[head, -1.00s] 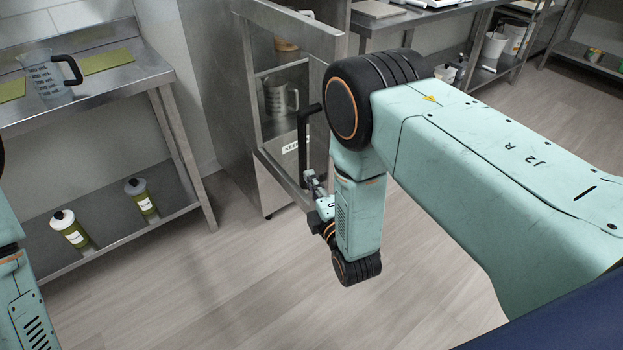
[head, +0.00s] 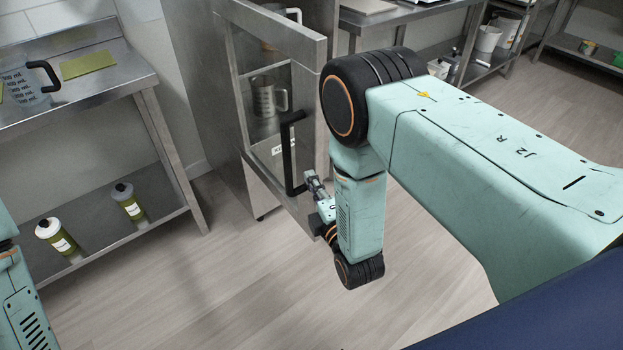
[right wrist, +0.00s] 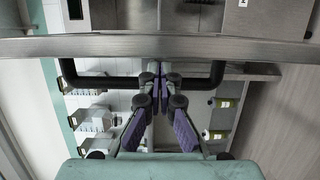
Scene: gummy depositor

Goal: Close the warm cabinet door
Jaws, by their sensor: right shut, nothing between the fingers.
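The warm cabinet (head: 205,90) is a tall steel unit with its door (head: 312,50) standing open towards me. The door has a steel frame, a clear pane and a black upright bar handle (head: 288,155). My right gripper (head: 308,176) is shut and empty, close beside the lower part of the handle. In the right wrist view its fingertips (right wrist: 160,70) overlap the middle of the handle (right wrist: 205,83), near the door's steel edge (right wrist: 240,49). I cannot tell whether they touch it. Only part of my left arm shows at the left edge; its gripper is out of view.
A clear jug (head: 264,97) shows through the door's pane. Another bench (head: 420,15) is at the back right. The floor (head: 225,290) in front is clear.

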